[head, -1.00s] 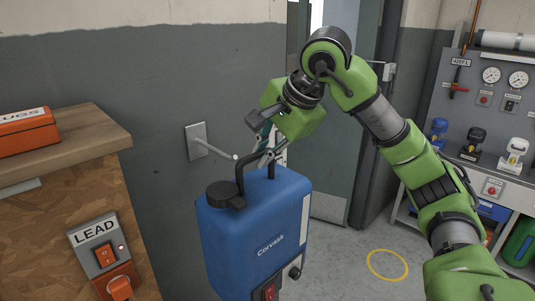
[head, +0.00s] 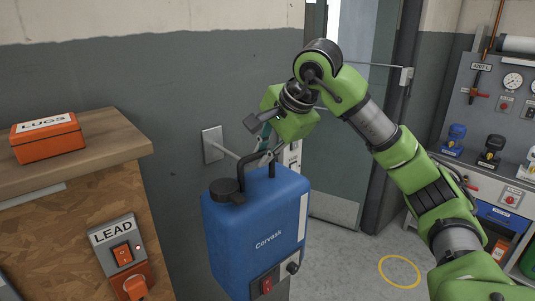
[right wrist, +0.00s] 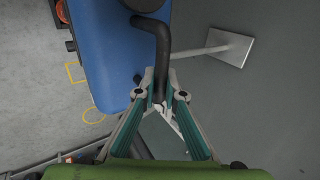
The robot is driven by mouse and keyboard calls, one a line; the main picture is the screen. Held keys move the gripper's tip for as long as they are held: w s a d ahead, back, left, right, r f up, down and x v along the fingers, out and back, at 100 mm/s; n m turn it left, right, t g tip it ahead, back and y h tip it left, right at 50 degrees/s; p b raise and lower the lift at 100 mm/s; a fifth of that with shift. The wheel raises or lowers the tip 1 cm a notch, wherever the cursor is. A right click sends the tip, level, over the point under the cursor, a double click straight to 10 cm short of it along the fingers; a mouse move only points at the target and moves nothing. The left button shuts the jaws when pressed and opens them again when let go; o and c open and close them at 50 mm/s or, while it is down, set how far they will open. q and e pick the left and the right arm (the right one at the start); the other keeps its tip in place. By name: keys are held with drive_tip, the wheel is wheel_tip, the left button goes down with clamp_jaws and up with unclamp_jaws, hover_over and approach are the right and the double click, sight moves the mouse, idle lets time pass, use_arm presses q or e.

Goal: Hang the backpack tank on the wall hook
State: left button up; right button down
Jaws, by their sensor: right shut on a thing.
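The blue backpack tank (head: 255,230), with a black cap and a black top handle (head: 246,166), hangs upright from my right gripper (head: 268,153). In the right wrist view the gripper (right wrist: 160,100) is shut on the black handle (right wrist: 163,55). The wall hook (head: 212,145) is a pale plate with a rod sticking out from the grey wall. The rod's end lies close to the handle in the head view; I cannot tell whether they touch. In the right wrist view the hook (right wrist: 230,47) is right of the handle, its rod reaching toward it. My left gripper is not in view.
A wooden-topped cabinet (head: 95,155) with an orange LUGS box (head: 47,137) and a LEAD switch (head: 122,253) stands at the left. A door (head: 345,150) is behind my right arm. A gauge panel bench (head: 490,110) is at the right. Floor with a yellow ring (head: 400,271) is clear.

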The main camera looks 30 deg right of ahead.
drive_tip(key=shift+w+a+r+p, duration=0.15)
drive_tip(key=shift+w+p, duration=0.25)
drive_tip(key=shift+w, duration=0.55)
drive_tip(key=shift+w+a+r+p, duration=0.15)
drive_tip(key=shift+w+p, duration=0.25)
drive_tip(key=shift+w, duration=0.6)
drive_tip(key=shift+w+a+p, duration=0.15)
drive_tip(key=shift+w+p, duration=0.25)
drive_tip(key=shift+w, duration=0.55)
drive_tip(key=shift+w+f+b, duration=0.2)
drive_tip(key=shift+f+b, duration=0.35)
drive_tip(key=shift+f, duration=0.6)
drive_tip(key=c, duration=2)
unclamp_jaws()
drive_tip(key=shift+c, duration=0.2)
drive_tip(key=shift+s+a, duration=0.1)
drive_tip(key=shift+s, duration=0.05)
drive_tip(key=shift+f, duration=0.25)
drive_tip(key=v, duration=1.2)
drive_tip(key=shift+r, duration=0.25)
